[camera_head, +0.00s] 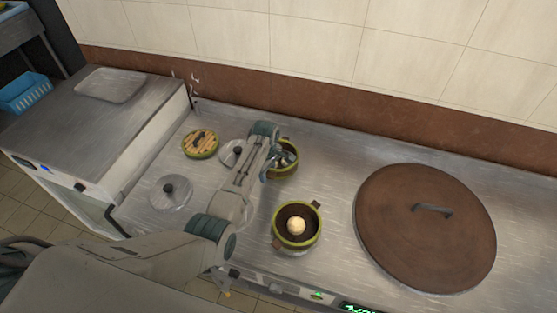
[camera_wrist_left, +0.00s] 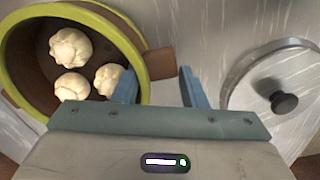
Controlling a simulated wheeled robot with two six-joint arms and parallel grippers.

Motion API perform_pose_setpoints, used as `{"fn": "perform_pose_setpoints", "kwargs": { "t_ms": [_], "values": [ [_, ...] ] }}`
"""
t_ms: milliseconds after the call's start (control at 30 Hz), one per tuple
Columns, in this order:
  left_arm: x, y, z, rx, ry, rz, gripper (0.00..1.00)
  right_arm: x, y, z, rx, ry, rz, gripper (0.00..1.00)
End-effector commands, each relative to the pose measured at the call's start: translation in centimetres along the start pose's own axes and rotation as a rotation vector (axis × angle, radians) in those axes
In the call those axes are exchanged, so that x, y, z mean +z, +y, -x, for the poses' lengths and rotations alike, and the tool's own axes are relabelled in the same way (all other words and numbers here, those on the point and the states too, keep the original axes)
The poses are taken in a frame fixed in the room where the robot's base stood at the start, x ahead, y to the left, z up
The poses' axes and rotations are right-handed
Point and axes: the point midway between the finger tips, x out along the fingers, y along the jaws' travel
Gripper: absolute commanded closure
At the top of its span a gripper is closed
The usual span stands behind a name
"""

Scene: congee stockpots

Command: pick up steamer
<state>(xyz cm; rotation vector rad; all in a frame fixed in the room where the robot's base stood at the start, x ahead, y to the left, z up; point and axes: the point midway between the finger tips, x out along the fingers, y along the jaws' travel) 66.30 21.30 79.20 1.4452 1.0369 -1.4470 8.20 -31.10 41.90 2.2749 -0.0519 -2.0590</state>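A round steamer (camera_head: 291,172) with a green rim and brown inside stands at the back of the metal counter, partly hidden by my left arm. In the left wrist view the steamer (camera_wrist_left: 17,75) holds three white buns, and its brown side handle (camera_wrist_left: 159,63) lies just ahead of the gap between my fingers. My left gripper (camera_wrist_left: 158,85) is open at that handle; whether a finger touches it I cannot tell. A second green-rimmed steamer (camera_head: 277,232) with one bun visible stands nearer the front. My right gripper is not in view.
Metal lids with black knobs (camera_head: 170,193) (camera_head: 231,158) and a bamboo lid (camera_head: 200,143) lie left of the steamers. One metal lid (camera_wrist_left: 245,92) is close beside my left gripper. A large brown lid (camera_head: 400,240) covers the right side. A tiled wall (camera_head: 320,50) stands behind.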

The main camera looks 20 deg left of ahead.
Motion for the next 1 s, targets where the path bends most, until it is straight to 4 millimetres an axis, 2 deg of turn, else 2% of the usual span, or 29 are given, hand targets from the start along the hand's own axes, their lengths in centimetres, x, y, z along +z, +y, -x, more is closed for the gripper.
{"fn": "perform_pose_setpoints", "kwargs": {
  "t_ms": [100, 267, 500, 633, 1000],
  "values": [
    [0.0, 0.0, 0.0, 0.001, 0.0, 0.0, 0.64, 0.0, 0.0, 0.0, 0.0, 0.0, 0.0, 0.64],
    [0.0, 0.0, 0.0, 0.001, 0.0, 0.0, 0.94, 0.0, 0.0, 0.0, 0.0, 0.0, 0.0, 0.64],
    [0.0, 0.1, 0.2, 0.002, 0.001, 0.0, 0.94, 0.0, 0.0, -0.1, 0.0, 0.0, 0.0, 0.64],
    [0.0, 0.1, 1.2, 0.005, 0.001, 0.0, 0.94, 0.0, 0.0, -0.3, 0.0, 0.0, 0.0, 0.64],
    [-0.1, 0.2, 8.2, 0.006, 0.002, 0.0, 0.94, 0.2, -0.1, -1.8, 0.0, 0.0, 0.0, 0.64]
  ]
}}
